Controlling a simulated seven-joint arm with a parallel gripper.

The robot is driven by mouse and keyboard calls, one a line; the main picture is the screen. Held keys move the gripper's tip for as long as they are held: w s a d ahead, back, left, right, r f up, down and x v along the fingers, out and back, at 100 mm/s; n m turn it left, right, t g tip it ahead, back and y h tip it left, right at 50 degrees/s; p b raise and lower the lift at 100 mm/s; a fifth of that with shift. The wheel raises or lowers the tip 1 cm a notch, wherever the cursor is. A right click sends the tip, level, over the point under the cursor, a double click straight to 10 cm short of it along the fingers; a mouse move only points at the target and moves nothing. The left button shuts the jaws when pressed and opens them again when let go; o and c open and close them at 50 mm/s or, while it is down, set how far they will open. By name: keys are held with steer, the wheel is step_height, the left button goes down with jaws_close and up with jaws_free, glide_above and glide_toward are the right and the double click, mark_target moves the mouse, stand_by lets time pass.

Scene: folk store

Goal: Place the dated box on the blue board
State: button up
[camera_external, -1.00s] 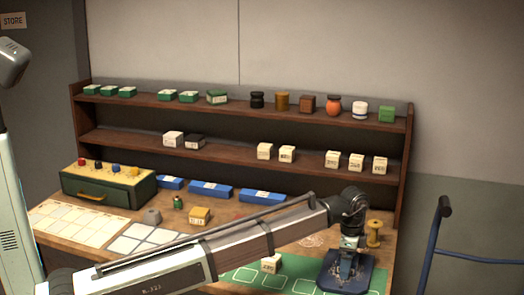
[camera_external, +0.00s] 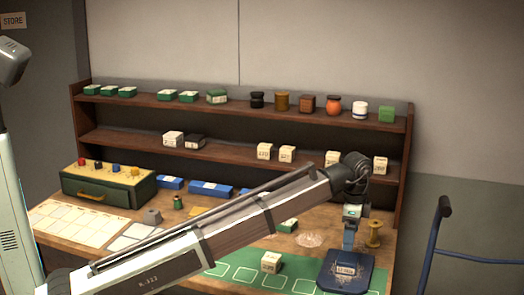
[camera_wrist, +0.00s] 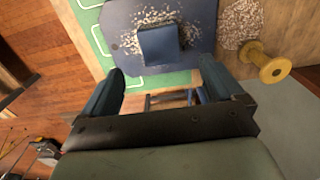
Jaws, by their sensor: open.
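The blue board (camera_external: 335,284) lies at the front right of the bench, and its speckled surface shows in the wrist view (camera_wrist: 120,20). A small blue box (camera_wrist: 160,45) rests on the board, near its middle. In the external view a pale marked label shows on this box (camera_external: 345,270), but I cannot read it. My gripper (camera_external: 350,240) is above the box, apart from it. In the wrist view my gripper (camera_wrist: 163,80) is open and empty, its two fingers spread wide.
A green mat (camera_external: 235,274) with white outlines lies left of the board, with a cream box (camera_external: 270,262) on it. A yellow spool (camera_external: 374,234) stands behind the board. Shelves (camera_external: 230,146) behind hold boxes and jars. A blue rail (camera_external: 430,245) stands to the right.

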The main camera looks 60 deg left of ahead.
steer(key=shift+r, duration=1.15)
